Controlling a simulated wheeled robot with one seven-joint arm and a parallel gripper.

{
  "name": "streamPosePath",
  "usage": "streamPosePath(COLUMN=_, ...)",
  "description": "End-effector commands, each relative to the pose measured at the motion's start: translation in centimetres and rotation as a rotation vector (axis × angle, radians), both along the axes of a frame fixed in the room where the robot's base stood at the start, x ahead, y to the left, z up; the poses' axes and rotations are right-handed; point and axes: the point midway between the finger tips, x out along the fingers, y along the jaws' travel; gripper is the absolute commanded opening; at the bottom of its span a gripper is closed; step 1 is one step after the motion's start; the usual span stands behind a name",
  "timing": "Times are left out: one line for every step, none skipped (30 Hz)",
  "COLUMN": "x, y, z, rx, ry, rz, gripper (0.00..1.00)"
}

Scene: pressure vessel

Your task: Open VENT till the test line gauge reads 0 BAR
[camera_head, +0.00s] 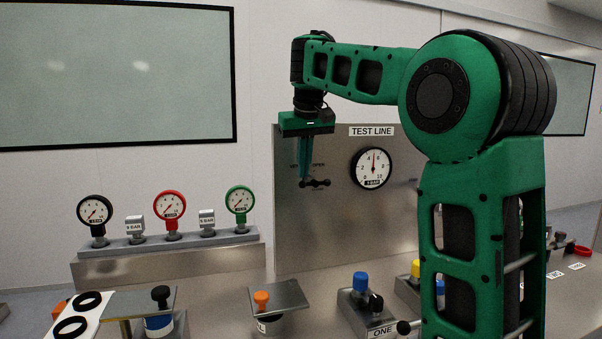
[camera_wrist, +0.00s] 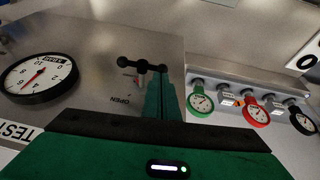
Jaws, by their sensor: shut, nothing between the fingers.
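The VENT handle (camera_head: 315,183) is a dark bar with ball ends on the steel test line panel (camera_head: 330,235). It also shows in the wrist view (camera_wrist: 142,65), where it lies roughly crosswise, near the printed word OPEN (camera_wrist: 122,99). My gripper (camera_head: 305,176) is shut and empty, pointing down with its fingertips at the handle's left part; in the wrist view the fingers (camera_wrist: 160,82) overlap one ball end. I cannot tell whether they touch it. The test line gauge (camera_head: 373,168) has its red needle pointing nearly straight up, about mid-scale, around 5; it also shows upside down in the wrist view (camera_wrist: 38,77).
Black, red and green gauges (camera_head: 170,206) stand on a rail (camera_head: 165,245) left of the panel. On the bench are an orange-knobbed plate (camera_head: 285,295), a blue-knobbed block marked ONE (camera_head: 362,300) and a black-knobbed part (camera_head: 160,297). My arm hides the bench's right middle.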

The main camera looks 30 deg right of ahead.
Motion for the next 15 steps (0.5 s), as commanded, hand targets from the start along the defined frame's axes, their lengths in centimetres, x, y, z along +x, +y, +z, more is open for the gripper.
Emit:
streamPosePath(x=0.01, y=-0.12, z=-0.36, rx=0.0, ry=0.001, rz=-0.001, gripper=0.0)
streamPosePath(x=0.04, y=-0.13, z=-0.49, rx=0.0, ry=0.0, rz=0.0, gripper=0.0)
streamPosePath(x=0.06, y=-0.17, z=-0.65, rx=0.0, ry=0.0, rz=0.0, gripper=0.0)
streamPosePath(x=0.07, y=-0.2, z=-0.74, rx=0.0, ry=0.0, rz=-0.001, gripper=0.0)
streamPosePath(x=0.09, y=-0.21, z=-0.81, rx=0.001, ry=0.0, rz=-0.002, gripper=0.0)
streamPosePath(x=0.11, y=-0.2, z=-0.89, rx=0.001, ry=0.0, rz=-0.001, gripper=0.0)
streamPosePath(x=0.12, y=-0.18, z=-0.93, rx=0.001, ry=0.0, rz=-0.001, gripper=0.0)
streamPosePath(x=0.13, y=-0.16, z=-0.96, rx=0.001, ry=0.0, rz=-0.001, gripper=0.0)
streamPosePath(x=0.15, y=-0.14, z=-0.98, rx=0.001, ry=0.0, rz=0.0, gripper=0.0)
streamPosePath(x=0.15, y=-0.13, z=-0.98, rx=0.001, ry=0.0, rz=0.0, gripper=0.0)
streamPosePath(x=0.15, y=-0.12, z=-0.97, rx=0.001, ry=-0.001, rz=0.0, gripper=0.0)
streamPosePath(x=0.15, y=-0.11, z=-0.97, rx=0.001, ry=-0.001, rz=0.0, gripper=0.0)
streamPosePath(x=0.15, y=-0.11, z=-0.97, rx=0.001, ry=-0.001, rz=0.0, gripper=0.0)
streamPosePath(x=0.16, y=-0.1, z=-0.97, rx=0.001, ry=-0.001, rz=0.0, gripper=0.0)
streamPosePath(x=0.16, y=-0.1, z=-0.97, rx=0.001, ry=0.0, rz=0.001, gripper=0.0)
